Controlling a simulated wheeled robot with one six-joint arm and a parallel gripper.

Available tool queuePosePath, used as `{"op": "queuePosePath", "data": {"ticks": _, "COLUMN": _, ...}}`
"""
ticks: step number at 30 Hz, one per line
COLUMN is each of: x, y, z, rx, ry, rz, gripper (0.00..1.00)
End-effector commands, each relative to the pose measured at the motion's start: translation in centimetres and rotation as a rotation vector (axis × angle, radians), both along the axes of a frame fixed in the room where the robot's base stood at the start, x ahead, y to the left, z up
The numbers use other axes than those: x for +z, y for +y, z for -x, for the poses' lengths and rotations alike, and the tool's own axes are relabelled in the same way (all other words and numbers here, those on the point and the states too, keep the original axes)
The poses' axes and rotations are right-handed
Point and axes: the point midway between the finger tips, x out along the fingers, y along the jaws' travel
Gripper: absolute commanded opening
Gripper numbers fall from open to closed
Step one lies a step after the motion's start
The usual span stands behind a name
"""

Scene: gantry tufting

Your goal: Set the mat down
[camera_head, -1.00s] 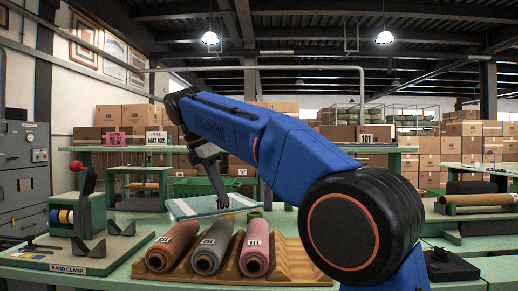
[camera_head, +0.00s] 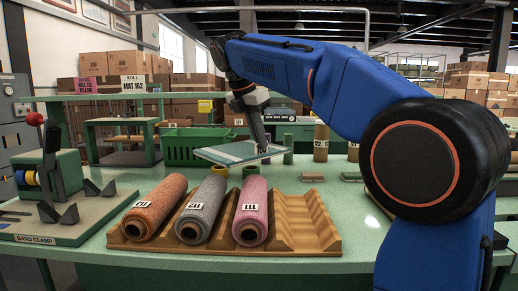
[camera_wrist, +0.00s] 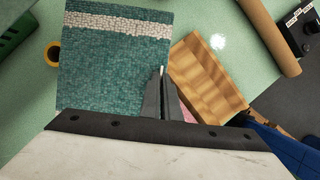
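The mat (camera_head: 232,154) is a flat teal square with a pale stripe, held tilted beyond the wooden rack. It appears to be above the green table, though the gap under it is hard to judge. In the wrist view the mat (camera_wrist: 110,65) fills the upper left, its woven face towards me. My gripper (camera_head: 264,150) is at the mat's right edge. In the wrist view the fingers (camera_wrist: 163,85) are close together and appear shut on that edge. The finger hidden beneath the mat cannot be made out.
The wooden rack (camera_head: 315,232) holds orange, grey and pink rolls, with empty grooves at right. A band clamp (camera_head: 70,215) stands left. A green crate (camera_head: 190,147), yellow ring (camera_head: 220,172) and upright brown roll (camera_head: 321,142) are near the mat. Bare tabletop (camera_head: 355,205) lies right of the rack.

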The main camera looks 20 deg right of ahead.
Motion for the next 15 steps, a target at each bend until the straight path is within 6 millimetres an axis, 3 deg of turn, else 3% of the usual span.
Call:
{"op": "queuePosePath", "data": {"ticks": 9, "x": -3.7, "y": 0.0, "z": 0.0, "rx": 0.0, "ry": 0.001, "rz": 0.0, "gripper": 0.0}}
{"op": "queuePosePath", "data": {"ticks": 15, "x": -4.3, "y": 0.0, "z": 0.0, "rx": -0.001, "ry": 0.0, "rz": 0.0, "gripper": 0.0}}
